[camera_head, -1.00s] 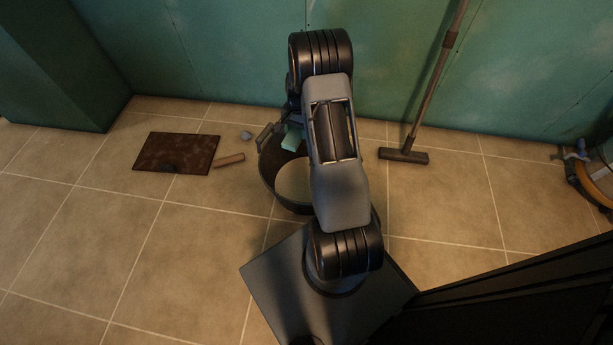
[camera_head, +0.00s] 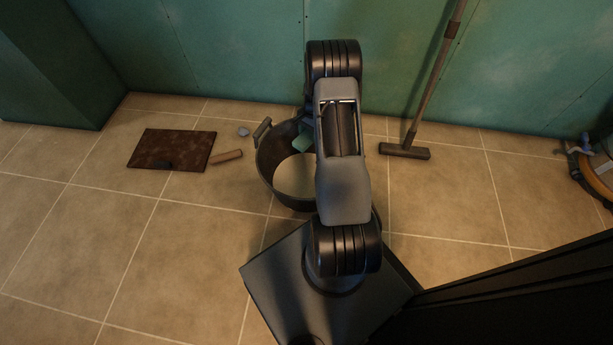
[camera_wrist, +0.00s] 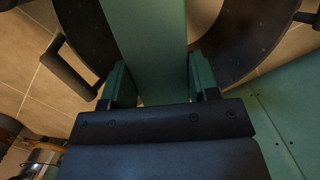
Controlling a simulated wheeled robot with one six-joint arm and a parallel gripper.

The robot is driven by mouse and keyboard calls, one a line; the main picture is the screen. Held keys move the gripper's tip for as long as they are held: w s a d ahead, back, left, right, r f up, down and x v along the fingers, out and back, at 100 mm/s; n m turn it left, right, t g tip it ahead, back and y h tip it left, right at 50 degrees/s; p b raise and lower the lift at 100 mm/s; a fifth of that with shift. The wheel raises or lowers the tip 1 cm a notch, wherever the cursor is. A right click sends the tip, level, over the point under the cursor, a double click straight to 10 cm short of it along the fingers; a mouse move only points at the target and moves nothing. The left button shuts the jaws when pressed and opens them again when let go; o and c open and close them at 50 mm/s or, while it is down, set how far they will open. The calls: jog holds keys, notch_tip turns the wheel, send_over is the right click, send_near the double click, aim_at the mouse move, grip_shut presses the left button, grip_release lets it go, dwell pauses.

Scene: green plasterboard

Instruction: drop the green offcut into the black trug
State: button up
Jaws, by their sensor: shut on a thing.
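The black trug (camera_head: 264,170) stands on the tiled floor beside my arm, its right part hidden behind the arm. Its handle sticks up at the far left rim. The green offcut (camera_head: 303,143) shows within the trug's outline, near its back wall. In the wrist view my gripper (camera_wrist: 158,80) is shut on the offcut (camera_wrist: 148,35), a flat green piece running up between the two fingers. Behind it the dark trug (camera_wrist: 85,30) shows on both sides. How high the offcut is above the trug's bottom I cannot tell.
A brown mat (camera_head: 150,150), a tan cylinder (camera_head: 228,156) and a small grey lump (camera_head: 243,131) lie left of the trug. A broom (camera_head: 405,151) leans on the green wall (camera_head: 240,60) to the right. The floor at front left is clear.

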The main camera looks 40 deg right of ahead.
jog(key=shift+f, duration=0.1)
jog(key=o, duration=1.1)
jog(key=r+p, duration=0.1)
jog(key=r, duration=0.3)
jog(key=d+r+p, duration=0.1)
jog(key=r+p, duration=0.1)
jog(key=r, duration=0.3)
jog(key=d+r+p, duration=0.1)
jog(key=r+p, duration=0.1)
jog(key=r, duration=0.2)
jog(key=shift+w+r, duration=0.25)
jog(key=shift+r, duration=0.05)
